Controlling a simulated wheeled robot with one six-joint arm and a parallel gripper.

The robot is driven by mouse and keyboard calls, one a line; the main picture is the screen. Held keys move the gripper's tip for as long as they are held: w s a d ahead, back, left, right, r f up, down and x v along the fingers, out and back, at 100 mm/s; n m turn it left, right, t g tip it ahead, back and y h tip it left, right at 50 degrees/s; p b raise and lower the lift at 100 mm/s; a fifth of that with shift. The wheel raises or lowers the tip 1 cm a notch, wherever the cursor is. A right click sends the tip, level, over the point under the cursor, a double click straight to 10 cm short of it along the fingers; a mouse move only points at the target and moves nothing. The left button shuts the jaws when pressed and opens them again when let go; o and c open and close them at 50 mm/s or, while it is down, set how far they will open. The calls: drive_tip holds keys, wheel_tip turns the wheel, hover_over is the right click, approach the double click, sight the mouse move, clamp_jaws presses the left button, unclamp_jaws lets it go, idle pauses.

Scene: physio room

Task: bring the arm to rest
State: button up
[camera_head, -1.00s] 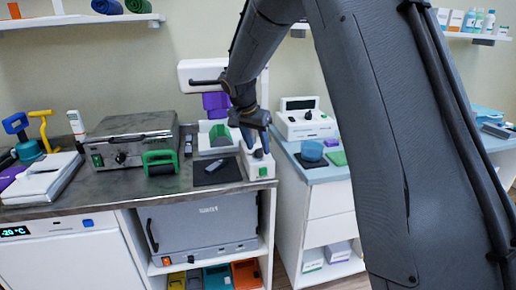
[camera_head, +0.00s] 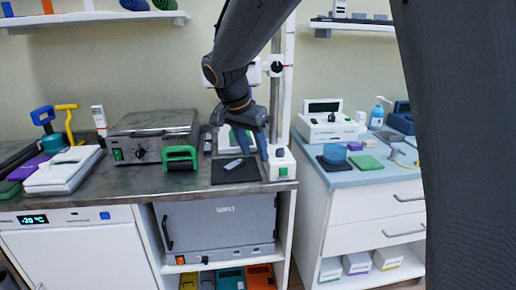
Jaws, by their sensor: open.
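My gripper (camera_head: 247,145) hangs from my dark grey arm (camera_head: 238,65), fingers pointing down, above the back right part of the metal counter. Its two blue-grey fingers are apart with nothing seen between them. Below it a small grey block (camera_head: 233,164) lies on a black mat (camera_head: 236,171). A white device with a green button (camera_head: 281,166) stands just right of the fingers.
A white-and-blue cabinet (camera_head: 352,180) with a scale-like device (camera_head: 325,122) stands right, beyond a gap. Wall shelves (camera_head: 95,18) hang above.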

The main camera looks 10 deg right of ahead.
drive_tip(key=s+d+f+n+g+y, duration=0.1)
drive_tip(key=s+d+f+n, duration=0.2)
drive_tip(key=s, duration=0.5)
drive_tip(key=s+d+f+n+g+y, duration=0.1)
drive_tip(key=s+d+f+n, duration=0.2)
drive_tip(key=s+f, duration=0.3)
drive_tip(key=s+d+f+n+g+y, duration=0.1)
drive_tip(key=s+d+f+n, duration=0.2)
drive_tip(key=s, duration=0.8)
drive_tip(key=shift+s+d+f, duration=0.35)
drive_tip(key=shift+d+f, duration=0.1)
drive_tip(key=shift+f, duration=0.25)
